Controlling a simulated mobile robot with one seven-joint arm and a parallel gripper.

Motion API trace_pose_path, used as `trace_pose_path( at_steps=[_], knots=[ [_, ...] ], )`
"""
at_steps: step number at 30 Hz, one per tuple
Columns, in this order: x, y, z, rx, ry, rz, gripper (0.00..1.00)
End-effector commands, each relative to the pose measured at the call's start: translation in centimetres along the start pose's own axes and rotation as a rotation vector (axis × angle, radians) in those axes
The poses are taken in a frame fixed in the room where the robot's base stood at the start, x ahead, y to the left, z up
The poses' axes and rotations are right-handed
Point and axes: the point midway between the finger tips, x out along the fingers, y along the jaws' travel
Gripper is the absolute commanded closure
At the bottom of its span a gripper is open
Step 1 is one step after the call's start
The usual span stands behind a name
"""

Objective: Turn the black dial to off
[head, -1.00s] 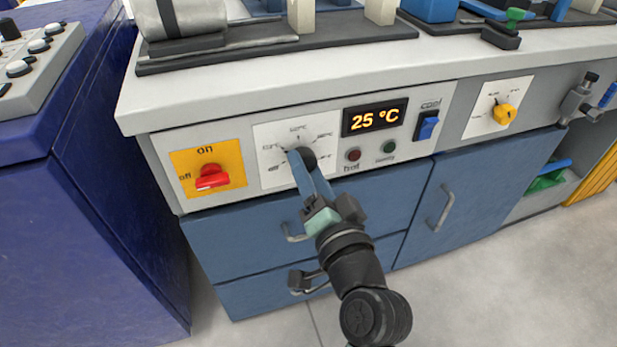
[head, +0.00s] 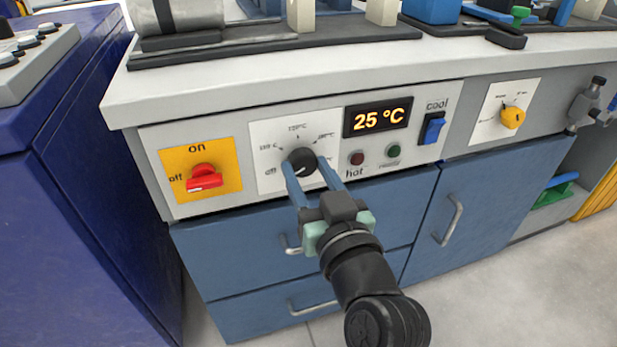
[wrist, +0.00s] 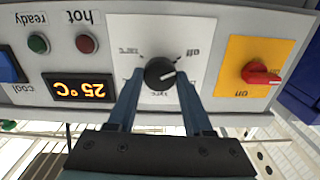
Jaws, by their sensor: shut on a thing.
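The black dial (head: 301,161) sits on a white plate with temperature marks and "off" at its lower left in the head view. In the wrist view the dial (wrist: 160,73) appears upside down, its white line pointing right and slightly up, on the side where "off" is printed. My gripper (head: 305,168) has its two blue fingers on either side of the dial, shut on it. In the wrist view the fingertips (wrist: 160,80) flank the dial; the exact contact is hard to see.
A red switch (head: 204,178) on a yellow plate is left of the dial. A display (head: 377,117) reading 25 °C, a blue switch (head: 433,128) and a yellow knob (head: 512,117) are to the right. Drawers with handles (head: 312,305) lie below.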

Motion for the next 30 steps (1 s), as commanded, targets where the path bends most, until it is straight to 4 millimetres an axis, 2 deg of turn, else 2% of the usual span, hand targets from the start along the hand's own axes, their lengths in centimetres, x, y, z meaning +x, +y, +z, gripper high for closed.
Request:
trace_pose_path(
  at_steps=[8,21,22,26,27,30],
  knots=[
    [-0.01,0.04,0.13,-0.067,-0.003,0.000,1.00],
    [-0.01,0.03,0.08,-0.076,-0.002,0.000,1.00],
    [-0.01,0.03,0.08,-0.076,-0.002,0.000,0.46],
    [0.00,0.02,0.06,-0.075,-0.002,0.000,0.22],
    [0.00,0.02,0.05,-0.075,-0.002,0.000,0.19],
    [0.00,0.01,0.03,-0.074,-0.001,0.000,0.19]
  ],
)
